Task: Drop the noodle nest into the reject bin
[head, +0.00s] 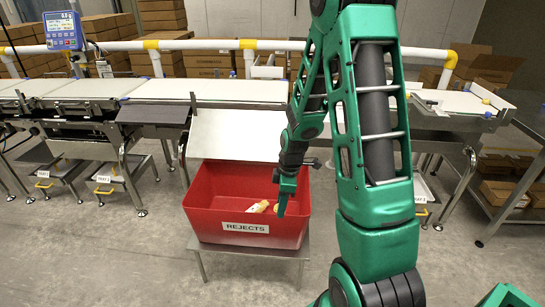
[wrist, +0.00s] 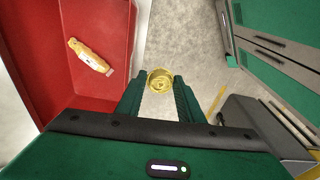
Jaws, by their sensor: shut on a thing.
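The noodle nest (wrist: 160,81) is a round, coiled yellow disc between the two fingertips of my gripper (wrist: 159,88) in the wrist view. My gripper is shut on it. In the head view my gripper (head: 281,209) points down and overlaps the right part of the red reject bin (head: 212,224), which carries a REJECTS label. In the wrist view the nest shows against bare floor, just right of the bin's red wall (wrist: 121,60), not against the bin's inside. How high it is above the rim I cannot tell.
A yellow packet (wrist: 91,57) lies inside the bin and also shows in the head view (head: 259,206). A white sloping chute (head: 235,134) stands behind the bin, below the conveyor belt (head: 240,90). A blue display (head: 63,31) stands at upper left. Floor is clear left of the bin.

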